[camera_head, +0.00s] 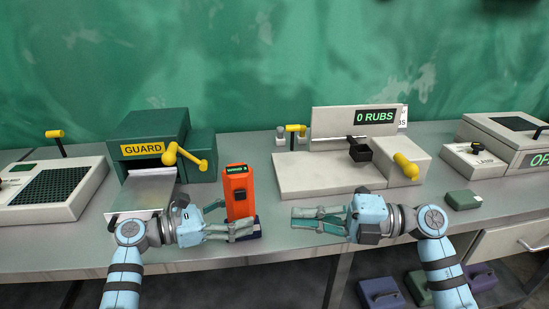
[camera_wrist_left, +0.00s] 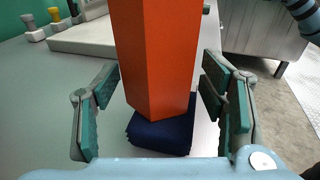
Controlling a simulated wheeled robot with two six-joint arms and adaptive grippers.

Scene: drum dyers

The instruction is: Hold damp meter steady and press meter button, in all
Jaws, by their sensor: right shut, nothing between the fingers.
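The orange damp meter (camera_head: 238,192) stands upright on a folded dark blue cloth (camera_head: 252,236) near the bench's front edge. Its small dark display faces up at the top, with a dark patch on its front. In the left wrist view the meter (camera_wrist_left: 158,60) stands between the fingers of my left gripper (camera_wrist_left: 160,105), on the cloth (camera_wrist_left: 160,137). These fingers are open, with a gap on each side of the meter. My right gripper (camera_head: 305,218) is shut and empty over the bench, to the right of the meter and apart from it. I cannot make out the meter's button.
A green guard machine (camera_head: 150,131) with yellow handles stands behind my left arm. The white rub tester (camera_head: 330,172) reads "0 RUBS" behind my right gripper. A green block (camera_head: 463,200) lies at right. Folded coloured bundles (camera_head: 380,292) lie below the bench.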

